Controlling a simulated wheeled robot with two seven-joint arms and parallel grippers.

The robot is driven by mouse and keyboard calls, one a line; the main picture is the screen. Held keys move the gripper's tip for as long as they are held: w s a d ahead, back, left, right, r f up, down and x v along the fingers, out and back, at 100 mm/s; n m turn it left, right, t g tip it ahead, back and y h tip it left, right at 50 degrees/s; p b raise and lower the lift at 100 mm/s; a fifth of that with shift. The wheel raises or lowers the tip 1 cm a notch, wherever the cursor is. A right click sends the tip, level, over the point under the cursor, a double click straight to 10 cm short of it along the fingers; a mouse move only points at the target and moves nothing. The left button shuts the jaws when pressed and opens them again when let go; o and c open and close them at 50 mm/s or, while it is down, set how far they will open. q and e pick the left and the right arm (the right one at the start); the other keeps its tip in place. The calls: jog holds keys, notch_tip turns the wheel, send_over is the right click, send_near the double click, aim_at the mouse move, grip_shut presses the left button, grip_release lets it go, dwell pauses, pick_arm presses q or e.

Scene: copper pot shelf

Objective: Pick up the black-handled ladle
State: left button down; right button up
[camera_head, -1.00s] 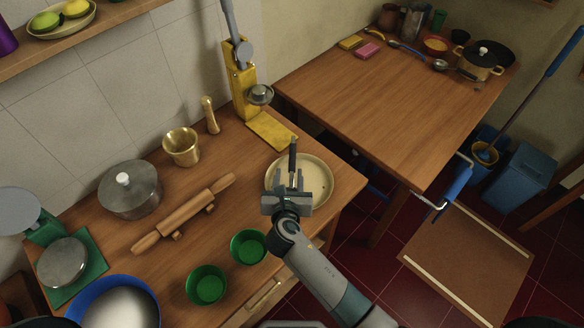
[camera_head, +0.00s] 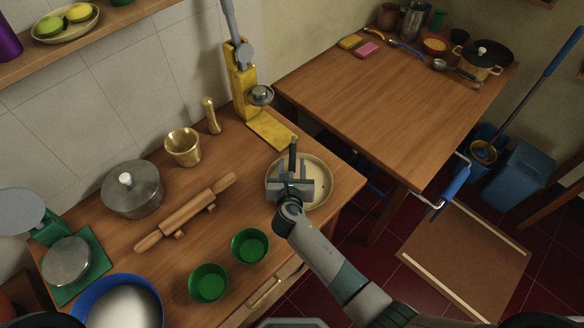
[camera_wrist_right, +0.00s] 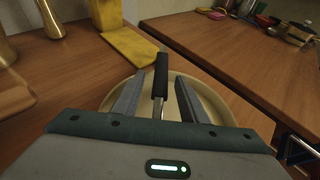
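The black-handled ladle (camera_head: 293,154) stands with its black handle upright over a cream plate (camera_head: 325,170) on the wooden counter. In the right wrist view the black handle (camera_wrist_right: 161,72) rises between the two fingers, with a thin metal shaft below it. My right gripper (camera_head: 290,179) is over the plate, around the ladle; it also shows in the wrist view (camera_wrist_right: 158,84). Its fingers are apart, with visible gaps on both sides of the handle. The ladle's bowl is hidden behind the gripper.
The yellow press (camera_head: 242,85) stands behind the plate. A rolling pin (camera_head: 186,211), a brass mortar (camera_head: 183,148) and two green bowls (camera_head: 250,245) (camera_head: 208,283) are to the left. The counter's right edge is close to the plate. The other table (camera_head: 390,110) is mostly clear.

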dwell(0.4)
grip_shut()
jog(key=shift+r, duration=0.15)
jog(key=shift+r, duration=0.5)
jog(key=r, duration=0.1)
jog(key=d+r, duration=0.1)
jog(key=r, duration=0.1)
jog(key=shift+w+r+b, duration=0.1)
jog(key=shift+b, duration=0.25)
jog(key=w+d+r+b, duration=0.2)
jog(key=d+r, duration=0.4)
jog(key=d, duration=0.4)
jog(key=shift+w+d+r, duration=0.2)
jog(key=shift+r, duration=0.05)
